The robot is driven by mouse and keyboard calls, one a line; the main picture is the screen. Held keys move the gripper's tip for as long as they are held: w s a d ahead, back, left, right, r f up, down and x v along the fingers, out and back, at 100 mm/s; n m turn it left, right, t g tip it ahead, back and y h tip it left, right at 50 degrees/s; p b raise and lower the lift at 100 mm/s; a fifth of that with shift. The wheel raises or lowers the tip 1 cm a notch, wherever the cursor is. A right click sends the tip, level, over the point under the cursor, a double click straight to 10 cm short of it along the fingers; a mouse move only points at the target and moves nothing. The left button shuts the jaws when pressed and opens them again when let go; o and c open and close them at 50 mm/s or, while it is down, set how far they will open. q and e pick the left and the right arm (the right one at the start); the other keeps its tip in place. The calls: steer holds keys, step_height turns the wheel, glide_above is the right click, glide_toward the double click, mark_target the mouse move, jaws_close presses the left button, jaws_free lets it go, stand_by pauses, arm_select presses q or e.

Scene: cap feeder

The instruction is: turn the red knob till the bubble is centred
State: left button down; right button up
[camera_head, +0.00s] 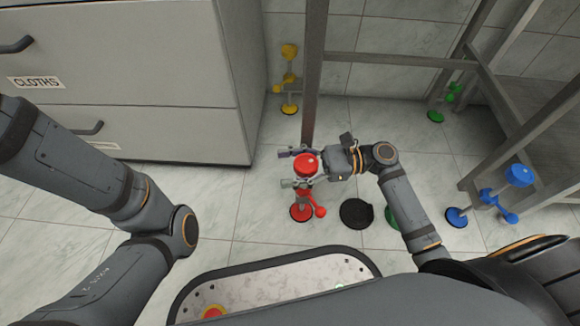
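The red knob (305,165) is the round top of a red foot post that stands on a red disc (301,213) on the floor, in the middle of the head view. Small red balls stick out from the post below it. My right gripper (292,168) reaches in from the right at knob height, with one finger on the far side of the knob and one on the near side. Whether the fingers touch the knob is not clear. No bubble can be made out. My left arm shows at the left, but its gripper is not in view.
A grey frame leg (315,75) rises just behind the knob. Similar yellow (289,77), green (447,98) and blue (511,187) posts stand around the frame. A black disc (356,213) lies right of the red post. A drawer cabinet (180,80) stands at the left.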

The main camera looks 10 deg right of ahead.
steer(key=c, duration=1)
steer(key=shift+c, duration=0.6)
